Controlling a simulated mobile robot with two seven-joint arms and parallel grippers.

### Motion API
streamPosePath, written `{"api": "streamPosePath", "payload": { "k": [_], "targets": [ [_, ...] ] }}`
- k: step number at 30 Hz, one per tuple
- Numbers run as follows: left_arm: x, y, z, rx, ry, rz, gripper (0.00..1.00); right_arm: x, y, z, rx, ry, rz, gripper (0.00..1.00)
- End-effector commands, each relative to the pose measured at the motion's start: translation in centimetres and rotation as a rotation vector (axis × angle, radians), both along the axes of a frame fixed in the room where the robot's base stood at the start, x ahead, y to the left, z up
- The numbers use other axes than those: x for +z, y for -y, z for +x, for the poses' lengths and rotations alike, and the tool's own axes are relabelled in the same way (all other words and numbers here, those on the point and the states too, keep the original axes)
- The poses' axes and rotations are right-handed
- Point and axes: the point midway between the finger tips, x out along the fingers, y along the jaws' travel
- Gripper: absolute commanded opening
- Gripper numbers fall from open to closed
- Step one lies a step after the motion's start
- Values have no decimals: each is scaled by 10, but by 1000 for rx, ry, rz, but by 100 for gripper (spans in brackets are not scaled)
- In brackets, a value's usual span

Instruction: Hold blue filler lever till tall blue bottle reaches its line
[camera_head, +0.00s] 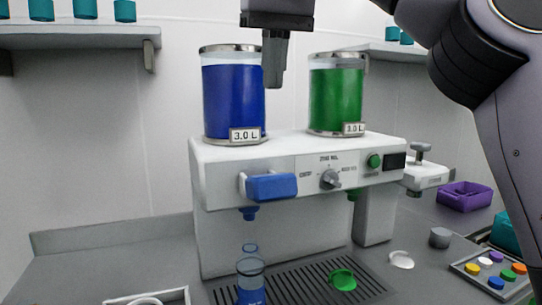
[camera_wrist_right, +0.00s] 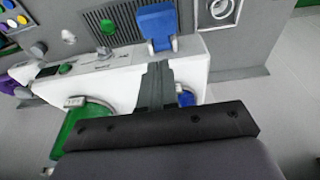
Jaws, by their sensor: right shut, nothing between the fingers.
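The blue filler lever (camera_head: 271,186) juts from the front of the white machine (camera_head: 222,166). It also shows in the right wrist view (camera_wrist_right: 158,22), beyond my fingertips. A tall clear blue-tinted bottle (camera_head: 250,268) stands upright below the blue nozzle (camera_head: 249,213), with deeper blue low down. Its base is cut off by the picture edge, and I cannot make out its fill line. My right gripper (camera_head: 273,84) is shut and empty, pointing down between the blue and green tanks, above the lever and apart from it. Its fingers also show in the right wrist view (camera_wrist_right: 157,68). My left gripper is out of view.
The blue tank (camera_head: 232,100) and green tank (camera_head: 336,100) stand on the machine. A green cap-like piece (camera_head: 343,279) lies on the dark drip grate (camera_head: 310,290). At right are a purple bin (camera_head: 465,196) and a tray of coloured discs (camera_head: 470,278). The left counter is mostly clear.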

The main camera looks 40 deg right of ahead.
Motion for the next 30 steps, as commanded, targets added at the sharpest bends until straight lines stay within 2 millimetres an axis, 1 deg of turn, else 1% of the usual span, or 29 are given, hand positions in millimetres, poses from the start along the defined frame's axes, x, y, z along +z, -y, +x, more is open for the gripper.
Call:
{"api": "streamPosePath", "payload": {
  "k": [13,15,20,29,30],
  "targets": [
    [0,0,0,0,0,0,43,-26,2,5,3,-1,3,0],
    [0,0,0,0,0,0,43,-35,2,7,4,-8,2,0],
    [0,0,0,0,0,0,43,-50,3,10,2,-3,2,0],
    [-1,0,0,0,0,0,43,-101,7,19,0,-3,-1,0],
    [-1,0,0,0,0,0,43,-104,7,18,1,1,-1,0]
  ]
}}
